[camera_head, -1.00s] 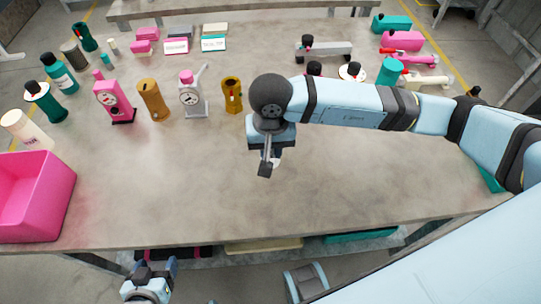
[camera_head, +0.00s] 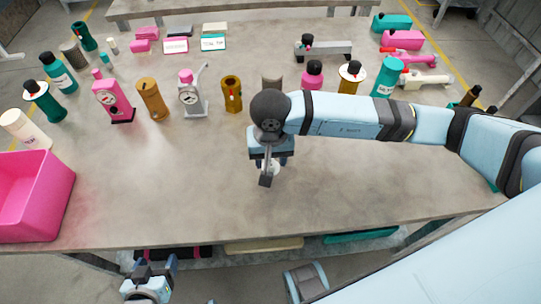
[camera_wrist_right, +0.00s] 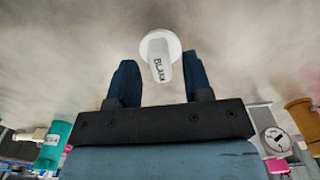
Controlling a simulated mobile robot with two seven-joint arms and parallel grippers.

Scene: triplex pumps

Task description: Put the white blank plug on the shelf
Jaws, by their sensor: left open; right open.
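The white blank plug (camera_wrist_right: 160,58), a short cylinder with a wider round flange and the word BLANK, stands on the table in the right wrist view. It lies just beyond and between the fingertips of my right gripper (camera_wrist_right: 158,82), which is open. In the head view my right gripper (camera_head: 268,172) is low over the middle of the table and mostly covers the plug. My left gripper (camera_head: 150,283) is open and empty below the table's front edge. A shelf level (camera_head: 305,250) shows partly under the table, mostly hidden.
A pink bin (camera_head: 38,195) stands at the table's left. Several bottles, gauges and brown cylinders (camera_head: 152,100) line the back half. Beige (camera_head: 263,246) and teal (camera_head: 360,236) things lie below the front edge. The table's front middle is clear.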

